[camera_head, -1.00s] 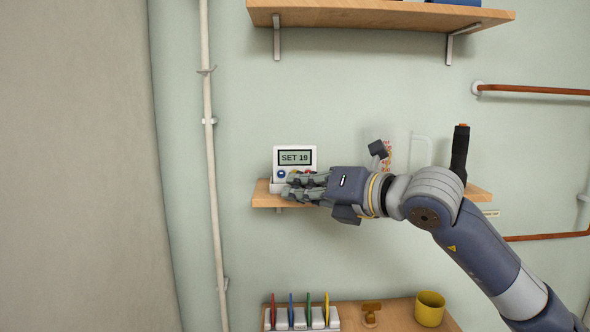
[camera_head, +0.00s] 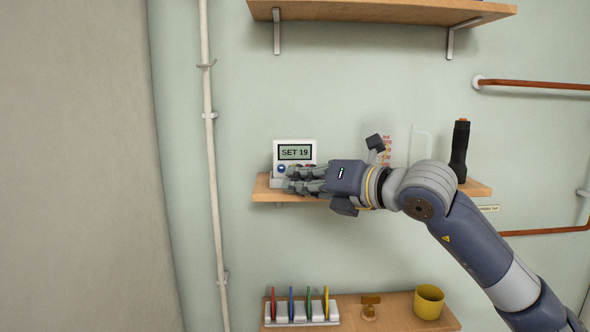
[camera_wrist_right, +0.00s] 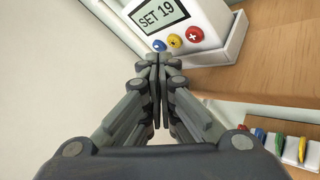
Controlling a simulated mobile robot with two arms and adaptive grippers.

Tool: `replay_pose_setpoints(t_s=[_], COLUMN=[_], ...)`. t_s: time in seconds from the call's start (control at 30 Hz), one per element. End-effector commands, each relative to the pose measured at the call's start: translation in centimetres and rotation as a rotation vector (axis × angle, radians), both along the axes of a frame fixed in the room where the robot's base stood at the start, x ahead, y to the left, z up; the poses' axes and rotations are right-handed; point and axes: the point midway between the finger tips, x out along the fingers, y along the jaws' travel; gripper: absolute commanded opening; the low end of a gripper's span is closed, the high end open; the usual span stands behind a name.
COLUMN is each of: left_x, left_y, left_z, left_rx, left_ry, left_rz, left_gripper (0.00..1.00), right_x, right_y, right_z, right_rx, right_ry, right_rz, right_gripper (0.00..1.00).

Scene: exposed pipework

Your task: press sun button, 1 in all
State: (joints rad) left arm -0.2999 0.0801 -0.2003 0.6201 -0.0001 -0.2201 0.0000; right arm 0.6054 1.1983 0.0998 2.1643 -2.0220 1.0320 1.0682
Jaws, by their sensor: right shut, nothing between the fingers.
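A white thermostat (camera_head: 279,151) with a display reading "SET 19" stands at the left end of the middle shelf. In the right wrist view the thermostat (camera_wrist_right: 203,13) shows a blue button (camera_wrist_right: 159,45), a yellow button (camera_wrist_right: 175,40) and a red plus button (camera_wrist_right: 194,34). The yellow one may be the sun button; its symbol is too small to read. My right gripper (camera_head: 290,184) is shut and empty, its tips in front of the thermostat's lower part. In the right wrist view the fingertips (camera_wrist_right: 159,60) lie just below the blue and yellow buttons; contact cannot be told.
The middle shelf (camera_head: 262,193) also bears a dark torch-like object (camera_head: 459,150) behind my right arm. A lower shelf (camera_head: 390,312) holds a rack (camera_head: 300,317) of coloured items and a yellow mug (camera_head: 429,301). A white pipe (camera_head: 209,150) runs up the wall at left.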

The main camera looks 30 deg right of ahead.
Motion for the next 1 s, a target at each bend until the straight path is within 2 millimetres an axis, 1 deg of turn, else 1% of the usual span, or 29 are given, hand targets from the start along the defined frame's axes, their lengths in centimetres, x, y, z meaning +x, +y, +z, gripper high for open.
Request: replay_pose_setpoints(t_s=[0.6, 1.0], left_x=[0.01, 0.01], left_y=[0.03, 0.03], left_z=[0.01, 0.11], left_rx=[0.0, 0.0], left_ry=[0.0, 0.0], left_rz=[0.0, 0.0], left_gripper=[0.55, 0.55], right_x=[0.02, 0.73], right_y=[-0.02, -0.45], right_z=[0.0, 0.02], right_rx=[0.0, 0.001], right_ry=[0.0, 0.0], right_rz=[0.0, 0.0], right_gripper=[0.0, 0.0])
